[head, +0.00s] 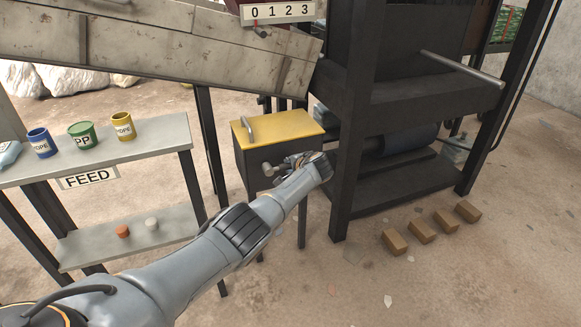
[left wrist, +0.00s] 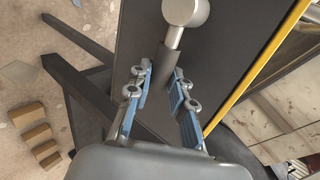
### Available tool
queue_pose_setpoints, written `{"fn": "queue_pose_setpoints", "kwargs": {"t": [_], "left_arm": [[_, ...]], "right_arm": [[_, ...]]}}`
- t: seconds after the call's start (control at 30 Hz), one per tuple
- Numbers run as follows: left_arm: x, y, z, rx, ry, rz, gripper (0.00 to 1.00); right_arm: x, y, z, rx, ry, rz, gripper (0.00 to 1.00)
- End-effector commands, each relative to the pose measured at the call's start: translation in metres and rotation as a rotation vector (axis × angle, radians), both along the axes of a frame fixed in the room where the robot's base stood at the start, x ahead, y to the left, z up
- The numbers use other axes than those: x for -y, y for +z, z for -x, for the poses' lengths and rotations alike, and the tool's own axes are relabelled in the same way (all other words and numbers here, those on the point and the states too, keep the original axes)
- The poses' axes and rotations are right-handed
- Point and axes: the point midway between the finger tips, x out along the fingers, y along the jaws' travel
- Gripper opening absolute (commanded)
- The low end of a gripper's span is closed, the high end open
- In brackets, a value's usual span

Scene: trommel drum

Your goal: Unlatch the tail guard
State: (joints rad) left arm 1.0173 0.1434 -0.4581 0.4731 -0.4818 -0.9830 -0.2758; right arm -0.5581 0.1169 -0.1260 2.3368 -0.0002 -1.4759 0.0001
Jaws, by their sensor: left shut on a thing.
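A dark box with a yellow lid (head: 285,125) stands beside the machine frame; a grey bar handle (head: 248,128) sits on the lid. A grey lever with a round metal end (head: 267,170) is at the box's near side. In the left wrist view the lever's round end (left wrist: 186,11) lies against the dark panel (left wrist: 235,35), its shaft running down between my fingers. My left gripper (head: 288,165) is at this lever, shut on its dark shaft; it also shows in the left wrist view (left wrist: 160,85). My right gripper is not in view. I cannot tell whether the latch is engaged.
The dark machine frame (head: 352,120) stands close right of my left gripper. A sloping chute (head: 150,45) hangs above. A FEED shelf (head: 160,145) with several cups is at left. Several brown blocks (head: 422,231) lie on the floor at right. The floor in front is mostly clear.

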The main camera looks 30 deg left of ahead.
Motion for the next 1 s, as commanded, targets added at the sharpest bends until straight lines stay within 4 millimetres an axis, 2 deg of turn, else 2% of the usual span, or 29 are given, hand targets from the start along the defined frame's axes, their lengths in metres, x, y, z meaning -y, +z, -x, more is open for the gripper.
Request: {"fn": "queue_pose_setpoints", "kwargs": {"t": [0.13, 0.17, 0.2, 0.67, 1.0], "left_arm": [[0.001, 0.0, 0.0, -0.003, -0.002, -0.002, 0.0], [0.001, 0.0, 0.0, -0.003, -0.002, -0.002, 0.26], [0.001, 0.0, 0.0, -0.003, -0.002, -0.002, 0.32], [0.003, 0.001, 0.002, -0.001, -0.001, -0.001, 0.32], [0.024, 0.019, 0.019, 0.001, -0.004, -0.001, 0.32]], "right_arm": [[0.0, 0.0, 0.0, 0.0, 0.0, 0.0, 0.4], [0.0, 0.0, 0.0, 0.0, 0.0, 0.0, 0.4], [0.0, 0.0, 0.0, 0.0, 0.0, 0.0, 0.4], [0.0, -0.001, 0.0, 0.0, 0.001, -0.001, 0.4], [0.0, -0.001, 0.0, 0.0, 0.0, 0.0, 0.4]]}}
